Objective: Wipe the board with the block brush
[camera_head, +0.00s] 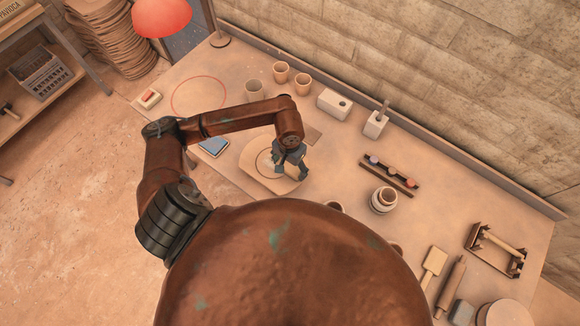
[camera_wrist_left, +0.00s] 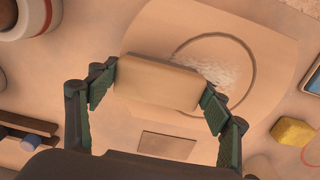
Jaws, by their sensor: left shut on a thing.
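The board (camera_head: 258,178), a pale rounded slab, lies on the table with a dark ring drawn on it. It also shows in the left wrist view (camera_wrist_left: 275,50), with a whitish smear (camera_wrist_left: 222,72) inside the ring. My left gripper (camera_head: 290,168) is over the right part of the board. In the left wrist view its fingers (camera_wrist_left: 158,90) are shut on the two ends of the block brush (camera_wrist_left: 157,80), a pale tan block. The brush overlaps the ring's near left part. Its underside is hidden, so contact with the board cannot be told. My right gripper is not in view.
Behind the board stand several cups (camera_head: 281,72), a white block with a hole (camera_head: 334,103) and a holder (camera_head: 375,124). A rack with balls (camera_head: 388,174) and stacked bowls (camera_head: 383,199) are to the right. A yellow block (camera_wrist_left: 293,132) lies beside the board.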

